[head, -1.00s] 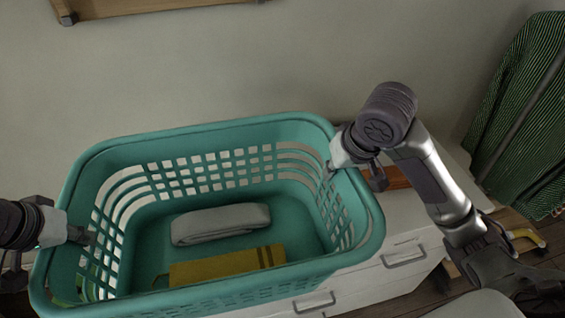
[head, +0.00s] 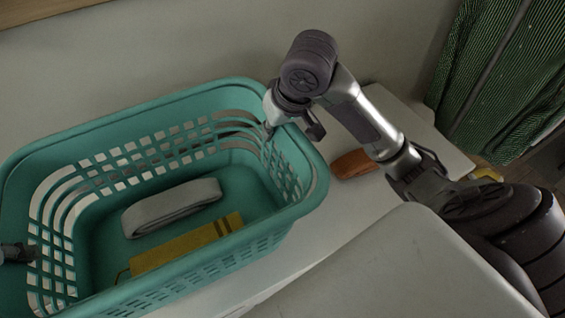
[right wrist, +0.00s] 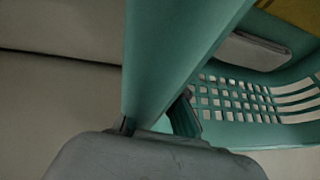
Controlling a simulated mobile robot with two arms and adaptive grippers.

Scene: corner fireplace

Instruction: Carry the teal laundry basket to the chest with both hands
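The teal laundry basket (head: 228,253) fills the left of the head view, with a folded grey cloth (head: 172,207) and a yellow cloth (head: 188,246) with dark stripes inside. My right gripper (head: 290,128) is at the basket's right end. In the right wrist view the teal rim (right wrist: 165,60) passes between its fingers, so it is shut on the rim. My left gripper (head: 28,252) shows only at the left edge, its tip at the basket's left end wall; the rest is cut off. The white chest (head: 345,210) is below and right of the basket.
An orange-brown object (head: 354,165) lies on the chest top, just right of the basket. A green striped cloth (head: 500,75) hangs at the upper right. A plain wall (head: 190,50) stands behind. A bit of bare chest top shows at right.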

